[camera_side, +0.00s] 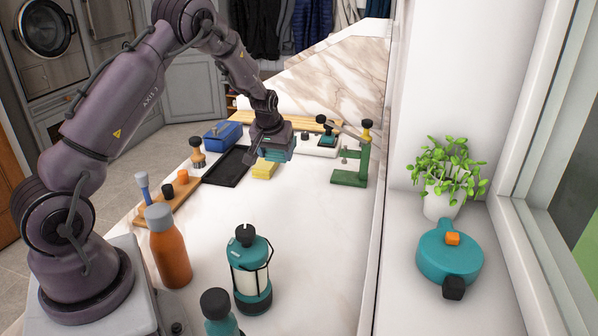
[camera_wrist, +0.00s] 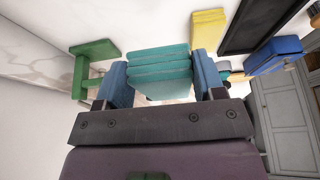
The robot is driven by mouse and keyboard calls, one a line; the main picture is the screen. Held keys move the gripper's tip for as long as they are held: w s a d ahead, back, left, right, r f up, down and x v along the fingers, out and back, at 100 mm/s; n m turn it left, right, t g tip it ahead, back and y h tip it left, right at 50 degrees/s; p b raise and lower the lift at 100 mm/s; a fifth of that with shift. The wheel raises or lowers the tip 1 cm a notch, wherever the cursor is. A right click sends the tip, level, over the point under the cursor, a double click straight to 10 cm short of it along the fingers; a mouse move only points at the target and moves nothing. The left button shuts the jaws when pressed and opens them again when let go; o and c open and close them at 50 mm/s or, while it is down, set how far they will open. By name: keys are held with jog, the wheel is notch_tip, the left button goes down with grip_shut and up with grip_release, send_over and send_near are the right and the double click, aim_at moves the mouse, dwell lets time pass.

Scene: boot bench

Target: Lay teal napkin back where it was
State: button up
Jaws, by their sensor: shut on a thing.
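The teal napkin (camera_wrist: 158,68) is a folded stack of several layers, held between the blue finger pads of my gripper (camera_wrist: 161,80) in the wrist view. In the side view my gripper (camera_side: 273,154) hangs over the far middle of the bench, with a bit of the teal napkin (camera_side: 280,154) showing at its fingers. The napkin appears raised above the bench top; the exact height is hard to tell. A yellow folded cloth or block (camera_side: 264,171) lies on the bench just below and beside the gripper, and also shows in the wrist view (camera_wrist: 208,30).
A black tray (camera_side: 226,168) and a blue box (camera_side: 222,134) are left of the gripper. A green stand (camera_side: 350,177) is to the right. A teal lantern (camera_side: 250,270) and orange bottle (camera_side: 170,250) stand nearer. The white bench (camera_side: 315,215) between is clear.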

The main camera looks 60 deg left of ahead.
jog(key=w+a+f, duration=0.2)
jog(key=w, duration=0.1)
jog(key=w+a+f, duration=0.1)
jog(key=w, duration=0.1)
jog(key=shift+w+a+f, duration=0.1)
jog(key=shift+w+a, duration=0.15)
jog(key=shift+a, duration=0.05)
send_over(298, 177)
jog(key=s+d, duration=0.1)
notch_tip(298, 177, down, 5)
jog(key=shift+s+d+f, duration=0.15)
jog(key=shift+w+f, duration=0.2)
jog(key=shift+f, duration=1.65)
jog(key=shift+f, duration=0.15)
jog(key=o, duration=1)
